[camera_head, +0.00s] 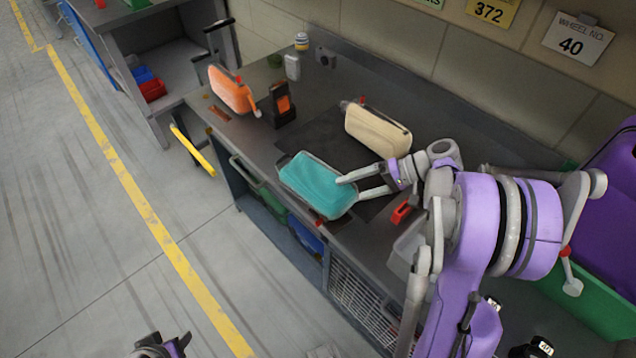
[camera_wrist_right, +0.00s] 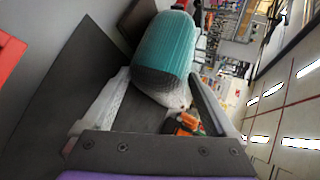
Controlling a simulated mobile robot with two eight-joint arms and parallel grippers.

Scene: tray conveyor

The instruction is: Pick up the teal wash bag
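The teal wash bag (camera_head: 316,182) lies on the grey workbench near its front edge. My right gripper (camera_wrist_right: 158,80) looks open in the wrist view too. Part of my left arm's end (camera_head: 162,346) shows at the bottom edge; its fingers are not clear.
A cream bag (camera_head: 376,130) lies behind the teal one on a dark mat. An orange bag (camera_head: 231,90) and a black holder (camera_head: 283,107) stand further left. A small red item (camera_head: 401,212) lies to the right. Bins sit under the bench; the floor in front is clear.

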